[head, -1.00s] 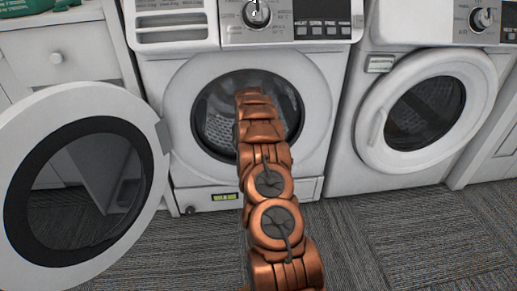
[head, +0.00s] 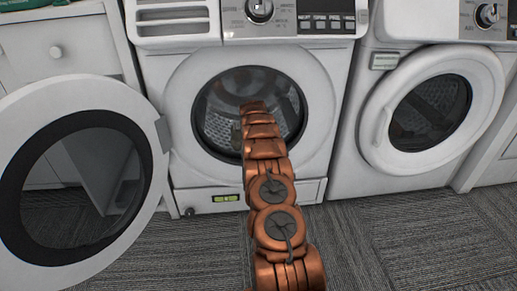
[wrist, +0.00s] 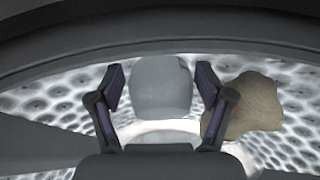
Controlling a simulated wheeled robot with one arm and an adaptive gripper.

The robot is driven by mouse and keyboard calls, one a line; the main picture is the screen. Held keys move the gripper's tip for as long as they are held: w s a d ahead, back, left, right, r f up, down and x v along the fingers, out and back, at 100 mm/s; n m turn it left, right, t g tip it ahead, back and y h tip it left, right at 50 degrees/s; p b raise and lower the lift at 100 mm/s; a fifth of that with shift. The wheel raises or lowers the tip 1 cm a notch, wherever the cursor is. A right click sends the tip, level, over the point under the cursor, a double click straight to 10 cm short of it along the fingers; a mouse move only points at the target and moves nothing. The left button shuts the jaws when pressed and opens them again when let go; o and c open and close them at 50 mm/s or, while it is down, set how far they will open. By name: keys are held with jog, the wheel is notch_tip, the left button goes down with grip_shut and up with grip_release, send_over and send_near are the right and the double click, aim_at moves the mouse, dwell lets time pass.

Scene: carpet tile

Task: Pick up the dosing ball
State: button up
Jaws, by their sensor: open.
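The dosing ball appears to be the rounded, grey, translucent object (wrist: 162,88) in the wrist view, inside the perforated metal drum (wrist: 60,100). My gripper (wrist: 160,80) is open, with one dark finger on each side of this object. I cannot tell whether the fingers touch it. In the head view my copper arm reaches into the open front-loading washer (head: 180,100), and its end hides the gripper and the ball.
A crumpled beige cloth-like thing (wrist: 250,105) lies in the drum right beside the right finger. The dark drum rim (wrist: 160,30) arches above the gripper. The washer's open door (head: 140,215) stands at left. A second, closed machine (head: 375,120) stands at right. Carpet is clear in front.

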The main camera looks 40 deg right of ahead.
jog(key=shift+r, duration=0.1)
jog(key=c, duration=0.6)
jog(key=shift+c, duration=0.2)
